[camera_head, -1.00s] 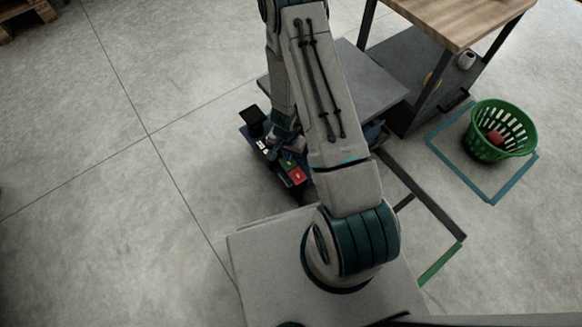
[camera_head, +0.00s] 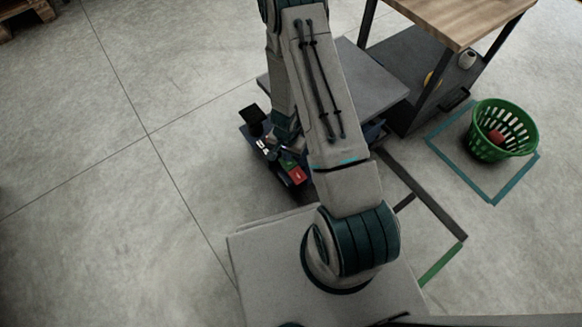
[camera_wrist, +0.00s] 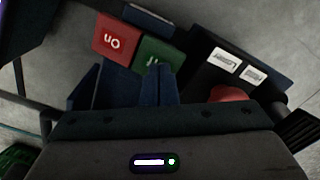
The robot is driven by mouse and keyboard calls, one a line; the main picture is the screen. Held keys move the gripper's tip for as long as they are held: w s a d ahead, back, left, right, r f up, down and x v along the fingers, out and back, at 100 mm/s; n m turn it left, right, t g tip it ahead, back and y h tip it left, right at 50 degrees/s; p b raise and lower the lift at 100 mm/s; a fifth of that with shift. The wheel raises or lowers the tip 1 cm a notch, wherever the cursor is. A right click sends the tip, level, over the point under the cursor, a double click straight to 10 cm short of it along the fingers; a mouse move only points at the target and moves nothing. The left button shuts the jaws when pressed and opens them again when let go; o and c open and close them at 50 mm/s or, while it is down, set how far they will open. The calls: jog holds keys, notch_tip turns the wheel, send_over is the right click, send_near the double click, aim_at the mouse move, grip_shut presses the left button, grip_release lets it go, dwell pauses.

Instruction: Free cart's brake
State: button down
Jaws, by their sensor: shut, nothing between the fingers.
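The cart (camera_head: 362,78) has a flat grey deck and stands mostly behind my arm in the head view. At its near end are a red pedal (camera_head: 297,174), lettered upside down like "on" in the wrist view (camera_wrist: 112,41), and a green pedal (camera_wrist: 157,57) beside it. The green pedal's lettering is partly covered by my fingers. My gripper (camera_wrist: 160,72) is shut and empty, its tips over the near edge of the green pedal. I cannot tell whether they touch it. In the head view my gripper hides most of the green pedal.
A black panel with two white labels (camera_wrist: 225,60) and a rounded red part (camera_wrist: 228,94) sit right of the fingers. A dark upright panel (camera_head: 252,121) stands at the cart's end. A wooden-topped table (camera_head: 465,18) and a green basket (camera_head: 503,130) are to the right. Floor at left is clear.

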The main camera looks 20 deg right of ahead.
jog(key=shift+f+b, duration=0.6)
jog(key=shift+f, duration=0.15)
jog(key=shift+r, duration=0.1)
jog(key=shift+r+p, duration=2.95)
jog(key=shift+r, duration=0.55)
jog(key=shift+f, duration=0.1)
